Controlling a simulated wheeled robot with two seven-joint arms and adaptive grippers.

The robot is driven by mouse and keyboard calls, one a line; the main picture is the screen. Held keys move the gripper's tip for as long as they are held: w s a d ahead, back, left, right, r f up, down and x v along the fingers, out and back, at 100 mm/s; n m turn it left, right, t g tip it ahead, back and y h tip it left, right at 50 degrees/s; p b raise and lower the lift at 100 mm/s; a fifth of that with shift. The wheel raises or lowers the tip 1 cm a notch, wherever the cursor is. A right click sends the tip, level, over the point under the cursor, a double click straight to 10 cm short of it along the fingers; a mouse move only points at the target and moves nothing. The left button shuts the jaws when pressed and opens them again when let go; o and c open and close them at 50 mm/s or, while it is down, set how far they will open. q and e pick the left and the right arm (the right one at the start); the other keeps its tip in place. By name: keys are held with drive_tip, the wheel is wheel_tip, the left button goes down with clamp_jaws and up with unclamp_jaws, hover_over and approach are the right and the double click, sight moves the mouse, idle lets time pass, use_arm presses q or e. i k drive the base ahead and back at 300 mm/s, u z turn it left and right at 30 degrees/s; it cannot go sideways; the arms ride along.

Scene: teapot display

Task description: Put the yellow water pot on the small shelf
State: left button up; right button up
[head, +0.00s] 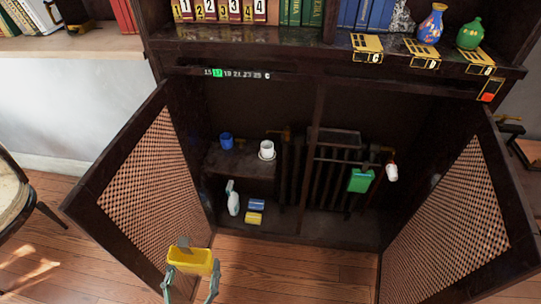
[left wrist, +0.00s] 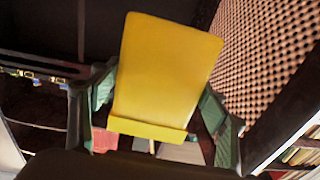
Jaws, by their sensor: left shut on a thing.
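The yellow water pot (head: 188,261) is at the bottom of the head view, in front of the open cabinet. My left gripper (head: 190,275) is shut on it, with one finger on each side. In the left wrist view the yellow pot (left wrist: 168,65) fills the middle, between the green fingers of the left gripper (left wrist: 155,112). The small shelf (head: 226,166) is inside the cabinet on the left, beyond and above the pot. A blue cup (head: 226,141) and a white cup (head: 267,149) stand on it. My right gripper is not in view.
Both lattice doors, left (head: 150,205) and right (head: 455,210), stand open. A white spray bottle (head: 233,198), a blue item (head: 257,204) and a yellow item (head: 254,218) are below the shelf. A radiator (head: 292,172) and a green item (head: 360,181) are to the right.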

sight(255, 166)
drive_tip(key=z, duration=0.05)
drive_tip(key=i, duration=1)
